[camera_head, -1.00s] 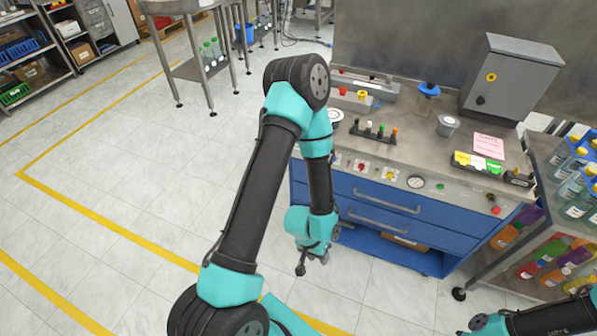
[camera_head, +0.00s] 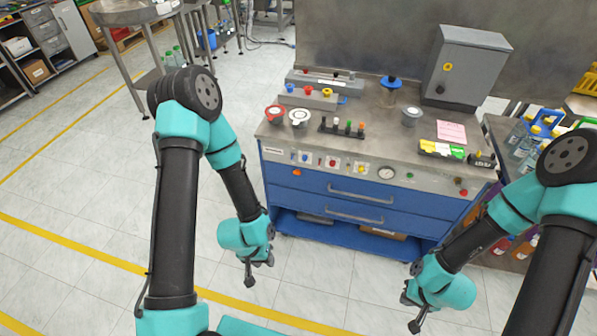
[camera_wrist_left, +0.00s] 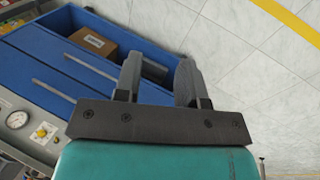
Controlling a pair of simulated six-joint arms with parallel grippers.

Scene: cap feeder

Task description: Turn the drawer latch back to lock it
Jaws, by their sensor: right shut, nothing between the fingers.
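The blue drawer cabinet (camera_head: 345,208) stands under the workbench, with two drawer fronts with bar handles, both looking closed. A small orange knob (camera_head: 297,171) at the upper left of the cabinet front may be the drawer latch; its turn is too small to read. My left gripper (camera_head: 250,272) hangs over the floor in front of the cabinet's left side, apart from it. In the left wrist view its two fingers (camera_wrist_left: 158,68) are spread with nothing between them. My right gripper (camera_head: 412,308) is shut and empty, low in front of the cabinet's right side.
The panel above the drawers carries a gauge (camera_head: 386,173) and several knobs. Bottles, cups and a caps rack (camera_head: 343,127) stand on the benchtop. A cardboard box (camera_head: 388,233) lies on the shelf below the drawers. The floor in front is clear.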

